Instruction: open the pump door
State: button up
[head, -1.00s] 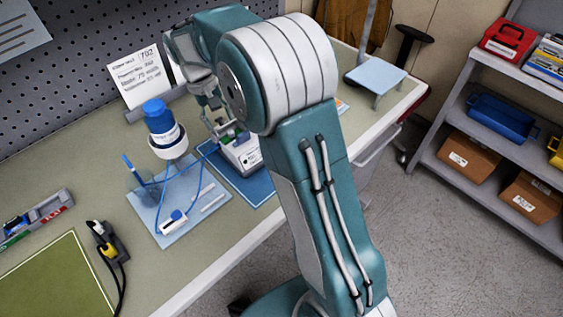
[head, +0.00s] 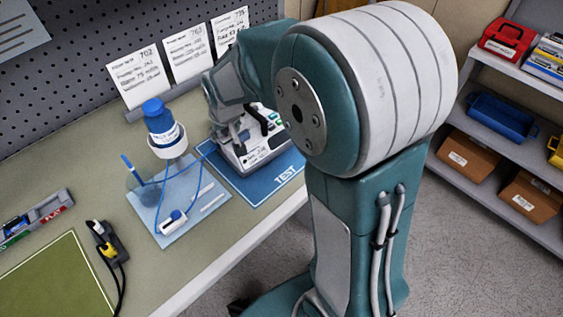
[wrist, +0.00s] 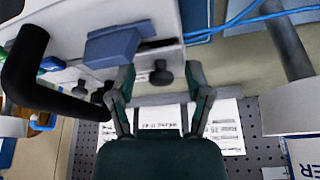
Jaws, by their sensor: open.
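The infusion pump (head: 262,150), a white box with a dark handle, stands on the blue TEST mat (head: 278,183) on the bench. My arm hides part of it. In the wrist view the pump's white body (wrist: 70,25) fills the upper left, with a blue block (wrist: 115,42) on its side and a thick black handle (wrist: 28,75) at the left. My gripper (wrist: 160,82) is open, its two fingers spread beside the pump with nothing clearly held between them. In the head view my gripper (head: 236,130) is at the pump's left side; whether it touches is unclear.
A blue-capped bottle (head: 160,122) stands left of the pump, near a light blue tray (head: 168,228) with tubing. Printed cards (head: 187,52) lean at the pegboard. A black connector with a cable (head: 105,240) lies further left. Shelves (head: 445,180) stand at the right.

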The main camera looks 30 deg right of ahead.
jog(key=s+v, duration=0.1)
jog(key=v, duration=1.1)
jog(key=s+d+t, duration=0.1)
jog(key=s+d, duration=0.2)
jog(key=s, duration=1.5)
jog(key=shift+s+r+m, duration=0.25)
jog(key=shift+r+m, duration=0.05)
jog(key=shift+r, duration=0.2)
jog(key=shift+d, duration=0.15)
